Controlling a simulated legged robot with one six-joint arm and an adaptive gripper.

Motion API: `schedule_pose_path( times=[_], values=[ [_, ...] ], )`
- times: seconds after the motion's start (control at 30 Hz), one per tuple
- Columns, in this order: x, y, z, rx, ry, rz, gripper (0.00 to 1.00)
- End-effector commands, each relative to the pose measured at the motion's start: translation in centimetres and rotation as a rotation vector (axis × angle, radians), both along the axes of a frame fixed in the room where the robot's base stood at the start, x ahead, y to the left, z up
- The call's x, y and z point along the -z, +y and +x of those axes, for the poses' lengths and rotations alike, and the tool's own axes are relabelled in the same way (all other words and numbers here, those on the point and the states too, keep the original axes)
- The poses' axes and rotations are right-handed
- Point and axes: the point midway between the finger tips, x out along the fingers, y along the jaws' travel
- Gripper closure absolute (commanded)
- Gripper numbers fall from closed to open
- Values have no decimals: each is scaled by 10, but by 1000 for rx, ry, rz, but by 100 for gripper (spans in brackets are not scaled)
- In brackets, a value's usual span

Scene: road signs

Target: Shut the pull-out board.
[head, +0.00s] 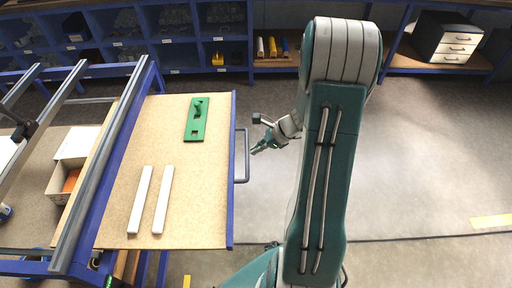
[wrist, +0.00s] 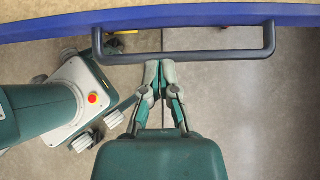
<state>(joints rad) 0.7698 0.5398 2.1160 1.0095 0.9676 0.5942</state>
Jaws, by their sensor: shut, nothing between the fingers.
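The pull-out board (head: 190,150) is a tan wooden panel with a blue front edge, extended out to the right from a blue-framed bench in the head view. Its dark bar handle (head: 245,156) is on the front edge; the handle (wrist: 185,55) spans the top of the wrist view, below the blue edge (wrist: 220,15). My gripper (head: 256,150) is just to the right of the handle. In the wrist view my gripper (wrist: 160,64) is shut and empty, its fingertips at or very near the middle of the bar. I cannot tell whether they touch it.
On the board lie a green plate (head: 196,120) and two white strips (head: 140,200) (head: 162,200). A white box (head: 66,175) sits on the bench behind. Blue shelves (head: 190,45) line the back wall. The floor (head: 420,150) to the right is clear.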

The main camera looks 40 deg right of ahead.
Motion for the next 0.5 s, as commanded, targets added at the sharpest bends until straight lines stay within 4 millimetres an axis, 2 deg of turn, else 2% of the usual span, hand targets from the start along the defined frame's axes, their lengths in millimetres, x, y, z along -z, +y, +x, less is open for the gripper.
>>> schedule_pose_path(
  times=[0.2, 0.5],
  values=[
    [29, 26, 15, -5, 4, 0, 100],
    [45, 38, 25, -3, 0, -2, 100]
  ],
)
